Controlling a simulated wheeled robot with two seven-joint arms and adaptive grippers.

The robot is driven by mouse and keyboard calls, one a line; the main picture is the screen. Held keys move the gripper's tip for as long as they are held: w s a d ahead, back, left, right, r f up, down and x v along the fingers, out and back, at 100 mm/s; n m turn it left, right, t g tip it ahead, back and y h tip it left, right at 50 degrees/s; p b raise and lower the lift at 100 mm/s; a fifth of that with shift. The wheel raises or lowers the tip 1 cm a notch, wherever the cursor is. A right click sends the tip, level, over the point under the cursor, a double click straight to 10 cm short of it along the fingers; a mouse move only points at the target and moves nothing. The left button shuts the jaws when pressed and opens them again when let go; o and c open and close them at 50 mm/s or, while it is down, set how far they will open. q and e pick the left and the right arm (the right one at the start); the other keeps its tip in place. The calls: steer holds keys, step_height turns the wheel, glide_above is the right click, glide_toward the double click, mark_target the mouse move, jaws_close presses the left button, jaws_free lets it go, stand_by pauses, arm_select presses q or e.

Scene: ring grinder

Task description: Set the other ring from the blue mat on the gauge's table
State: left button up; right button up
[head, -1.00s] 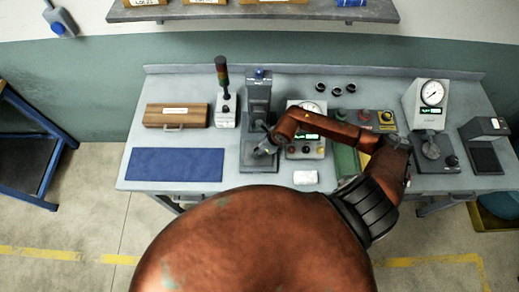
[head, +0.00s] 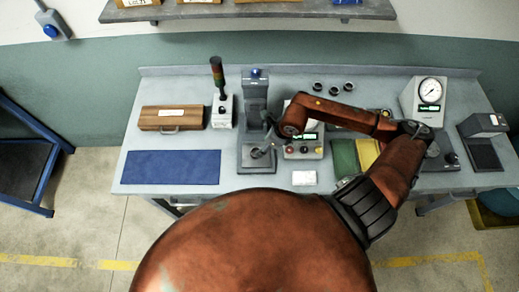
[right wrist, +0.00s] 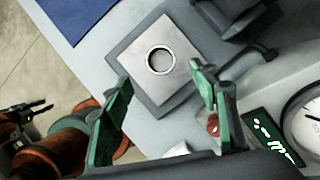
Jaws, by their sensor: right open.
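The blue mat (head: 171,167) lies bare at the left front of the bench. A steel ring (right wrist: 160,60) lies flat on the square plate (right wrist: 178,86) of the grinder (head: 255,100). My right gripper (right wrist: 161,78) is open, its green-padded fingers spread on either side of the ring in the right wrist view, apart from it and holding nothing. The gauge (head: 430,91), a grey stand with a round dial, is at the right; my arm hides much of its table. What appears to be my left gripper (right wrist: 28,110) shows small at the wrist view's left edge.
A control box (head: 303,146) with a green display stands right of the grinder. A signal lamp (head: 222,108) and a wooden case (head: 172,118) stand to its left. Several dark rings (head: 334,88) lie at the back. A small white block (head: 304,178) sits at the front edge.

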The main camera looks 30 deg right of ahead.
steer(key=shift+v, duration=1.85)
